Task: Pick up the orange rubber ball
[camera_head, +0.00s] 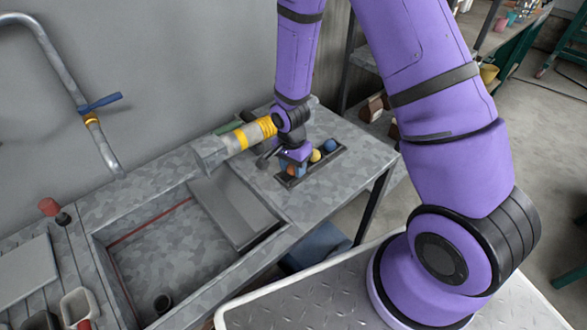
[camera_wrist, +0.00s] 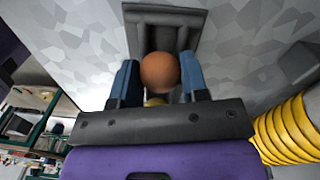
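The orange rubber ball (camera_wrist: 160,72) sits between the two blue fingers of my gripper (camera_wrist: 160,78) in the wrist view. The fingers appear to touch it on both sides. In the head view my gripper (camera_head: 291,170) points down over the near left end of a dark narrow tray (camera_head: 326,165) on the grey bench, and the ball is mostly hidden by the fingers. I cannot tell clearly whether the ball is clear of the tray. The tray also shows behind the ball in the wrist view (camera_wrist: 165,18).
A yellow ball (camera_head: 315,155) and a blue ball (camera_head: 330,145) lie farther along the tray. A grey and yellow tubular thing (camera_head: 240,140) is close to the left of my gripper. A sink (camera_head: 160,250) opens at left, with a dark panel (camera_head: 235,207) across its right part.

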